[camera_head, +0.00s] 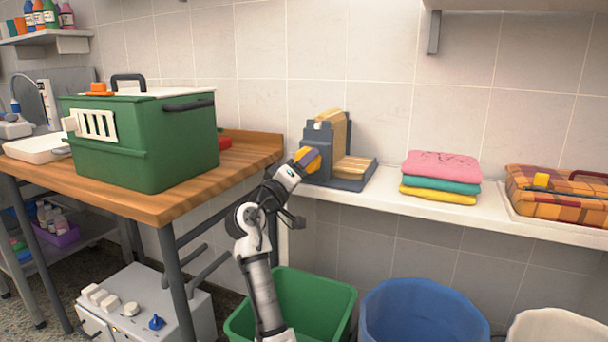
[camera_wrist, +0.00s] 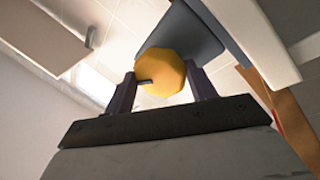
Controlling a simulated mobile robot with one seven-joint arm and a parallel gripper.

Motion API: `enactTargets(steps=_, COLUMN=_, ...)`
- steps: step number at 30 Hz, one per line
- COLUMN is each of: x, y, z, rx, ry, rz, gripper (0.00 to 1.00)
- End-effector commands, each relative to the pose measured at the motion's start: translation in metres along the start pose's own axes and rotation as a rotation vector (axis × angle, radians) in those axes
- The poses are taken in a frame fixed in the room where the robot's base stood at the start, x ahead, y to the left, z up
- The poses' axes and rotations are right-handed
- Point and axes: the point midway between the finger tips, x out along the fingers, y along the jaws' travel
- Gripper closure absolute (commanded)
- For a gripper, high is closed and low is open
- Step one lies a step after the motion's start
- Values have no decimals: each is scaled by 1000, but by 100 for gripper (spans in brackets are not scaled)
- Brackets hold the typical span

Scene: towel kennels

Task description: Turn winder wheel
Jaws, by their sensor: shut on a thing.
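The winder (camera_head: 348,180) is a grey-blue device with tan material on it, standing on the white shelf beside the wooden table. Its yellow winder wheel (camera_head: 313,160) faces my arm and is partly hidden by my gripper (camera_head: 305,157). In the wrist view, the round yellow wheel (camera_wrist: 165,62) sits between the two dark fingers of my gripper (camera_wrist: 160,80), with a small dark mark on its face. The fingers are shut on the wheel, one at each side. The winder's grey body (camera_wrist: 183,32) rises behind it.
A green carrier (camera_head: 165,145) stands on the wooden table (camera_head: 165,203) at left. Folded towels (camera_head: 440,177) and a plaid bundle (camera_head: 560,200) lie along the shelf (camera_head: 400,206) to the right. Green (camera_head: 335,300) and blue (camera_head: 425,300) bins stand below.

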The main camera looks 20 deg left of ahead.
Motion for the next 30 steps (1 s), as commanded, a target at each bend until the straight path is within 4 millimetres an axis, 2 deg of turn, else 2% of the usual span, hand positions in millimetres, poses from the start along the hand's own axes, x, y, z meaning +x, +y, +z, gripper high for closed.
enactTargets(steps=15, x=0, y=0, z=-4, rx=440, ry=-149, rz=21, gripper=67)
enactTargets(steps=30, x=1, y=0, z=-6, rx=652, ry=-220, rz=32, gripper=67)
